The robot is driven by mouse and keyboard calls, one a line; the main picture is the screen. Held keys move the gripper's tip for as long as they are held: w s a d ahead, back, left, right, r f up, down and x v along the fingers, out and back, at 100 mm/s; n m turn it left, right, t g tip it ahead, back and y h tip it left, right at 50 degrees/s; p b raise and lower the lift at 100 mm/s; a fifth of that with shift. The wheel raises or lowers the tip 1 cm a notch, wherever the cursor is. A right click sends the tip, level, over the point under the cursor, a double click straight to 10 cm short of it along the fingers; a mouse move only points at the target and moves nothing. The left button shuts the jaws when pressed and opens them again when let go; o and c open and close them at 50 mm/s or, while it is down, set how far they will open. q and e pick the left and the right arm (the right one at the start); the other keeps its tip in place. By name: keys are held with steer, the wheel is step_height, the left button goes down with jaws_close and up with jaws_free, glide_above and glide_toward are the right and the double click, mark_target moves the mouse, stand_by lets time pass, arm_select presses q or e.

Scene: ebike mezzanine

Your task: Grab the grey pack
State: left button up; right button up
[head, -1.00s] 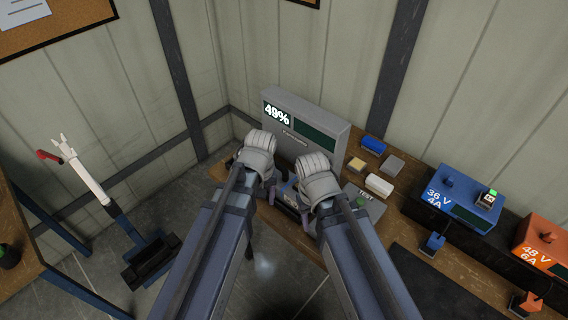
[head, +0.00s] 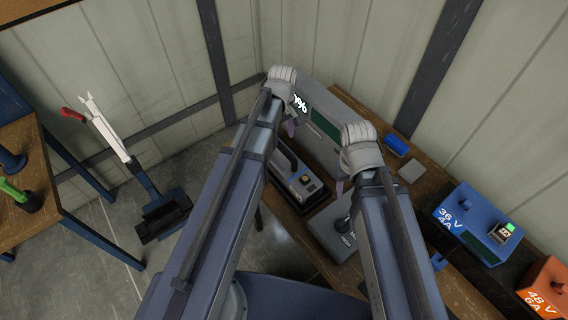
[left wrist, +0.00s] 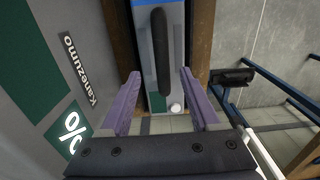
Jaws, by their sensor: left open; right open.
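A grey pack with a black handle (head: 292,188) lies on the bench below and between my arms in the head view. In the left wrist view the pack (left wrist: 143,48) shows its long handle, a green patch and a white knob. My left gripper (head: 291,127) is open above the pack's far end. Its two purple fingers (left wrist: 158,73) appear either side of the handle's lower end in the wrist view; I see no contact. My right gripper (head: 342,186) is open, to the right of the pack; one finger shows, the rest is hidden by its wrist.
A tester with a percent display (head: 326,121) stands behind the pack, against the wall. A grey box (head: 333,240) sits right of the pack. A blue block (head: 396,145), a small grey block (head: 411,171), a blue charger (head: 474,222) and an orange charger (head: 547,287) are farther right.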

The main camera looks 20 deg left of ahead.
mark_target(283, 147)
arm_select(q)
steer(key=shift+f+b, duration=0.35)
steer(key=shift+f, duration=0.4)
steer(key=shift+r, duration=0.1)
arm_select(e)
steer(key=shift+f, duration=0.7)
arm_select(q)
steer(key=f+b, duration=0.5)
steer(key=shift+s+f, duration=0.2)
steer(key=shift+s, duration=0.05)
arm_select(e)
step_height(283, 147, down, 5)
steer(key=shift+f, duration=0.15)
arm_select(q)
steer(key=shift+r, duration=0.1)
steer(key=shift+c, duration=0.4)
jaws_close()
